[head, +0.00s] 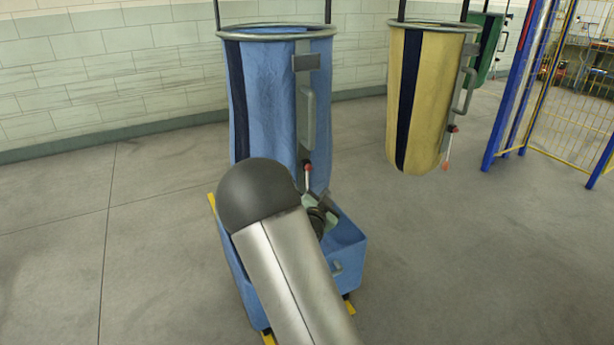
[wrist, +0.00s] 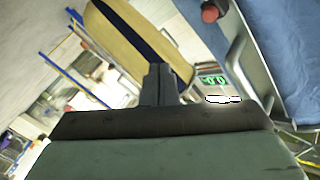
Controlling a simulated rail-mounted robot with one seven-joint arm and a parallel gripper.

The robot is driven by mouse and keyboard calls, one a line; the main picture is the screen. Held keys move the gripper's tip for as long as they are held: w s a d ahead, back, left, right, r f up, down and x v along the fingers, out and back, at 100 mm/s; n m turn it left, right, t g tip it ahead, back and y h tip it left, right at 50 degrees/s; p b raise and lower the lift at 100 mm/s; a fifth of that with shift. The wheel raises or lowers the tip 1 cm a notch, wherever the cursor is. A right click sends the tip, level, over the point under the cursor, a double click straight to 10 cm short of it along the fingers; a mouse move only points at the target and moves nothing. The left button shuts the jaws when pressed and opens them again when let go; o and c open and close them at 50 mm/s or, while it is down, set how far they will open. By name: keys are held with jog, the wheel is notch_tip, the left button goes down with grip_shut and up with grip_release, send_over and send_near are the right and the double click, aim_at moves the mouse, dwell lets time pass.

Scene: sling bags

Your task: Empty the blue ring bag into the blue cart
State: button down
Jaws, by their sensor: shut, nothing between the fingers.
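The blue ring bag (head: 265,95) hangs from its metal ring, with a dark stripe, a grey handle and a red-tipped lever (head: 307,170) low on its right side. The blue cart (head: 345,245) stands on the floor beneath it; my arm hides most of its inside and the bag's bottom. In the wrist view my gripper (wrist: 160,75) is shut and empty. The lever's red knob (wrist: 209,14) is right of and beyond the fingertips, apart from them. The blue bag (wrist: 290,50) fills the right side there. In the head view my gripper is largely hidden by my arm.
A yellow bag (head: 427,95) hangs to the right, with a green bag (head: 487,45) behind it. A blue-framed yellow mesh fence (head: 570,100) stands at far right. A block wall (head: 110,70) is behind. The floor at left is clear.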

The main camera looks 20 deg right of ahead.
aim_at(309, 168)
jog(key=shift+w+d+r+t+h, duration=0.3)
jog(key=shift+w+d+t+h, duration=0.2)
jog(key=shift+t+h, duration=0.25)
jog(key=shift+w, duration=0.1)
jog(key=w, duration=0.8)
jog(key=shift+w+a, duration=0.25)
jog(key=shift+a, duration=0.15)
dwell(0.5)
jog(key=shift+w+f+b, duration=0.1)
jog(key=shift+w+b, duration=0.05)
jog(key=shift+b, duration=0.4)
dwell(0.6)
jog(key=shift+w, duration=0.25)
